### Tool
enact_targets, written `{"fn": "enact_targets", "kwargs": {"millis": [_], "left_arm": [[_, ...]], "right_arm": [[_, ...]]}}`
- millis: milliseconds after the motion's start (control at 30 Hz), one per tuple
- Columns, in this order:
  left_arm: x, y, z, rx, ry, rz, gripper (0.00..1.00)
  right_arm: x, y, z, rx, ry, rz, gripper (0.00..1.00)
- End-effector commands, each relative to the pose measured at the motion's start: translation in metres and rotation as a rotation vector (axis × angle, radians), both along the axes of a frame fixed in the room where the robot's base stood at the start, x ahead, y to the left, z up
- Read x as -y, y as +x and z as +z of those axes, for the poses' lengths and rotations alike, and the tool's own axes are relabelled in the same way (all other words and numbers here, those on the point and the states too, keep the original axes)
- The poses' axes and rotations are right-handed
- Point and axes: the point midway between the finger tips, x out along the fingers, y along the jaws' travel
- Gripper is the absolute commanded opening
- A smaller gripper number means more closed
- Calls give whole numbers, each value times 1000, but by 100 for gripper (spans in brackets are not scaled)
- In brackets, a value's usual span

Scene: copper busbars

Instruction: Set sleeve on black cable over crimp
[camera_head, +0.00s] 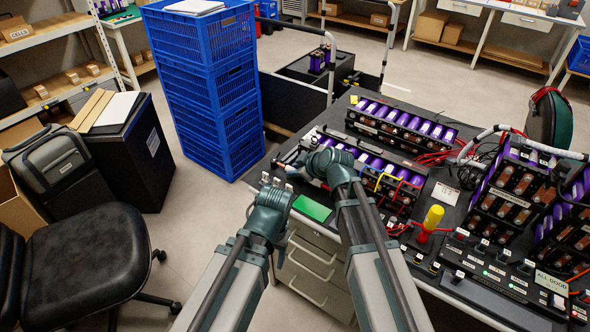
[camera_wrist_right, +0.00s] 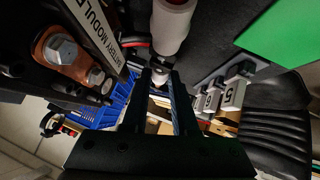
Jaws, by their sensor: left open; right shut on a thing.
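My right gripper (camera_wrist_right: 160,82) has its two dark fingers shut on a small pale, metallic-looking piece. I cannot tell whether this is the crimp or part of the sleeve. A thick white cylinder (camera_wrist_right: 173,22) is just beyond the fingertips in the right wrist view. In the head view my right gripper (camera_head: 291,160) is at the left end of the bench, by the front battery module (camera_head: 372,160). My left gripper (camera_head: 277,180) is lower, off the bench's left edge, open and apparently empty. The sleeve and black cable cannot be told apart clearly.
A green mat (camera_head: 312,207) lies on the bench's front left. Small numbered white tags (camera_wrist_right: 233,95) stand along an edge. A copper busbar (camera_wrist_right: 66,52) with bolts is at upper left in the wrist view. Blue crates (camera_head: 212,95) are stacked behind.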

Motion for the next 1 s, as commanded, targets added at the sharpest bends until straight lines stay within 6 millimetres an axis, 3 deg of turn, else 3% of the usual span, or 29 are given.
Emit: {"fn": "enact_targets", "kwargs": {"millis": [467, 800, 1000], "left_arm": [[0, 0, 0, 0, 0, 0, 58], [0, 0, 0, 0, 0, 0, 58], [0, 0, 0, 0, 0, 0, 58]], "right_arm": [[-1, 0, 0, -1, 0, 1, 0], [-37, 28, 0, -1, 0, 2, 0], [-38, 28, 0, 0, 1, 0, 0]]}}
